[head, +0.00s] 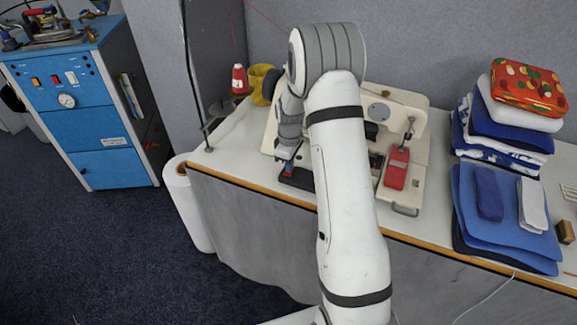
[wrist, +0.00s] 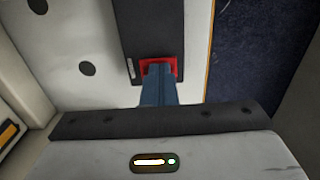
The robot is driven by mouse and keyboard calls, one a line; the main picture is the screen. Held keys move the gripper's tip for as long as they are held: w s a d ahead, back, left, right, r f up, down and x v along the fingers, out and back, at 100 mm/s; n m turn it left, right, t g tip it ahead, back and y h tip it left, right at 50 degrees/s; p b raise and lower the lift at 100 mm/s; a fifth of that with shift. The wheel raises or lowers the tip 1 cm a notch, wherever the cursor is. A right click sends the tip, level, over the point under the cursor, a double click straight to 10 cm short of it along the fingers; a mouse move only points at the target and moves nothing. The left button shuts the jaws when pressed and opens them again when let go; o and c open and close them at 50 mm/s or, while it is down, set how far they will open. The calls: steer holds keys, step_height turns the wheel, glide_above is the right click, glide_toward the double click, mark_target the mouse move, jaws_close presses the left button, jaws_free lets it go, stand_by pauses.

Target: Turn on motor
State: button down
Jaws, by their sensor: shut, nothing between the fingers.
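The sewing machine (head: 405,118), cream-coloured, stands on the table, partly hidden behind my arm. A dark panel (head: 300,182) lies at its left front; it also shows in the wrist view (wrist: 147,25). At the near end of that panel is a red part (wrist: 173,64), probably the motor switch. My gripper (wrist: 158,72) is shut and empty, with its blue fingers over the red part and hiding its middle. In the head view my gripper (head: 287,172) points down at the panel. I cannot tell whether the fingertips touch the red part or which way it is set.
The cloth-covered table (head: 235,147) has a wooden front edge. A red presser piece (head: 396,170) sits on the machine's right side. Folded cloths (head: 505,215) and a patterned red box (head: 528,87) stand at the right. A blue cabinet (head: 85,110) stands at the left.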

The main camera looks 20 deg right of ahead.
step_height(320, 180, up, 14)
stand_by(0.5)
steer(key=shift+w+d+r+g+y, duration=0.15)
steer(key=shift+w+d+g+y, duration=0.15)
steer(key=shift+g+y, duration=0.2)
steer(key=f, duration=0.4)
steer(key=s+f+p, duration=0.1)
steer(key=f, duration=0.4)
steer(key=a+f+p, duration=0.1)
steer(key=f, duration=0.4)
steer(key=shift+s, duration=0.15)
